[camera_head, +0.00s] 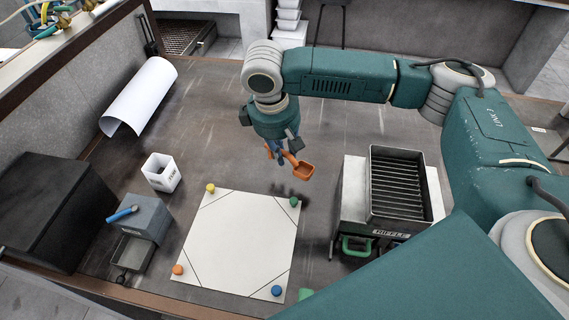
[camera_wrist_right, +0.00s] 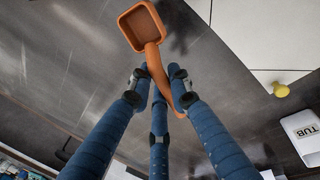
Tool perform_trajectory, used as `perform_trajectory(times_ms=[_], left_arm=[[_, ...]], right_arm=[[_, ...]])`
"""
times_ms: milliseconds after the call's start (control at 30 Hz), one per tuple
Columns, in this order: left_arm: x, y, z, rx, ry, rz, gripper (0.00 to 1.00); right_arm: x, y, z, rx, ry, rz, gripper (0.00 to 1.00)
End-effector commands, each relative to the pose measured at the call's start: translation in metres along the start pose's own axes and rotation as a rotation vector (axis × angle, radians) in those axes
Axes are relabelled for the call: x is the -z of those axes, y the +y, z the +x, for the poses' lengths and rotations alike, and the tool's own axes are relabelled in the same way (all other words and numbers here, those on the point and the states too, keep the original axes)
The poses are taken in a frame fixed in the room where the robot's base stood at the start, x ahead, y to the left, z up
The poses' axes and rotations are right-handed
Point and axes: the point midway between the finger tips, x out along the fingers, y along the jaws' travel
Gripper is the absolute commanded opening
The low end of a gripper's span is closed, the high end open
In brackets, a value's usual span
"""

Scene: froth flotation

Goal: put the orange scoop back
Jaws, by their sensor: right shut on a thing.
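The orange scoop (camera_head: 303,171) is held above the dark table, beyond the white sheet's far right corner. My right gripper (camera_head: 278,154) is shut on its handle. In the right wrist view, the scoop (camera_wrist_right: 143,24) has its square bowl out past the blue fingers, with the handle running back between my gripper's fingertips (camera_wrist_right: 160,80). A white tub (camera_head: 161,174) stands left of the sheet; it also shows in the right wrist view (camera_wrist_right: 305,135). My left gripper is not in view.
A white sheet (camera_head: 238,245) has coloured knobs at its corners. A riffle box (camera_head: 352,205) stands at right. A grey block (camera_head: 145,215) bears a blue-handled tool (camera_head: 122,214). A curled white sheet (camera_head: 140,97) and a dark box (camera_head: 50,210) are at left. The table's middle back is clear.

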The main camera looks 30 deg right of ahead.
Motion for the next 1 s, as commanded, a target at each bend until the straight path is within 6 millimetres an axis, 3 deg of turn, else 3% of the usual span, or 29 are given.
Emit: perform_trajectory(times_ms=[167, 500, 867, 900, 1000], left_arm=[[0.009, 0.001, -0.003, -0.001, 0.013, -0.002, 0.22], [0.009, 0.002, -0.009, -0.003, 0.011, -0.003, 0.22], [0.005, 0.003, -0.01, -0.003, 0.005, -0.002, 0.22], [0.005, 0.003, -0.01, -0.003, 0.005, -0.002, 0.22], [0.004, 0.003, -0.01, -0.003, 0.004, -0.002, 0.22]], right_arm=[[0.0, -0.004, 0.016, 0.0, 0.0, 0.001, 0.0], [0.0, -0.013, 0.057, 0.001, -0.001, 0.001, 0.0], [0.001, -0.013, 0.06, 0.0, 0.0, 0.0, 0.0], [0.001, -0.013, 0.061, 0.0, 0.0, 0.0, 0.2], [0.001, -0.013, 0.061, 0.0, 0.001, 0.0, 0.37]])
